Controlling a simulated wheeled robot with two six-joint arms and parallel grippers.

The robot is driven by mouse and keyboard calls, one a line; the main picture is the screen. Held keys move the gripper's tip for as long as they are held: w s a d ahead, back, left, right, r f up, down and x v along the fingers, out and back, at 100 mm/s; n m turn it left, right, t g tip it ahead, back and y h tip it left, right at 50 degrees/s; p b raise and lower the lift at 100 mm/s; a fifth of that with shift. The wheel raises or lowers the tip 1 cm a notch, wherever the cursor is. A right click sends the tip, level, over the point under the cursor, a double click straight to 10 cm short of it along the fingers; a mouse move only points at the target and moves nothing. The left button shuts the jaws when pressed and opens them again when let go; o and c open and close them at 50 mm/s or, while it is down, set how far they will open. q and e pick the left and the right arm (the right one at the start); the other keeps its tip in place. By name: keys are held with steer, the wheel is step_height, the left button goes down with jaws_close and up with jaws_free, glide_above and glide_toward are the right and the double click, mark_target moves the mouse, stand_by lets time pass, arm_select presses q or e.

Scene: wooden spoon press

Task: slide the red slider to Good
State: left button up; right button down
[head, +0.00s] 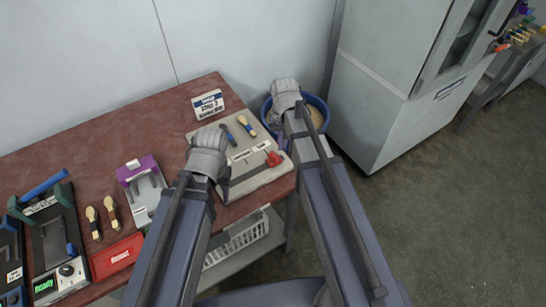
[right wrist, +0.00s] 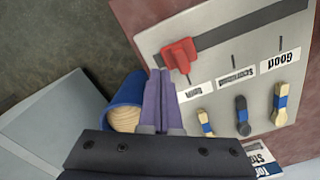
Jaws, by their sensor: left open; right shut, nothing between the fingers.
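The red slider (head: 273,158) sits at the right end of a dark slot in the pale board (head: 250,178) in the head view. In the right wrist view the red slider (right wrist: 180,54) is at the slot's left end, and the "Good" label (right wrist: 278,61) is by the opposite end. My right gripper (right wrist: 161,75) is shut and empty, its fingertips close beside the slider; I cannot tell whether they touch. It also shows in the head view (head: 279,128). My left gripper (head: 224,186) is open over the board's left side, hiding part of it and that slot end.
Spoons with blue bands (head: 246,125) lie on the board behind the slot. A blue bin (head: 318,112) stands beyond the table's right edge. A label stand (head: 208,103) is behind the board. A purple-topped device (head: 142,185) and a red box (head: 117,257) are at left.

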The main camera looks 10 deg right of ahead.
arm_select(q)
steer(key=shift+f+b, duration=0.85)
steer(key=shift+f, duration=0.15)
arm_select(e)
steer(key=shift+f, duration=0.95)
steer(key=shift+s+a, duration=0.95)
steer(key=shift+a, duration=1.65)
steer(key=shift+s+a, duration=0.9)
steer(key=shift+a, duration=1.65)
steer(key=shift+s+a, duration=0.95)
steer(key=shift+a, duration=1.65)
steer(key=shift+d, duration=0.15)
steer(key=shift+w+d, duration=0.25)
steer(key=shift+d, duration=0.25)
arm_select(q)
steer(key=shift+r, duration=0.1)
steer(key=shift+r, duration=0.1)
arm_select(e)
steer(key=shift+r, duration=0.15)
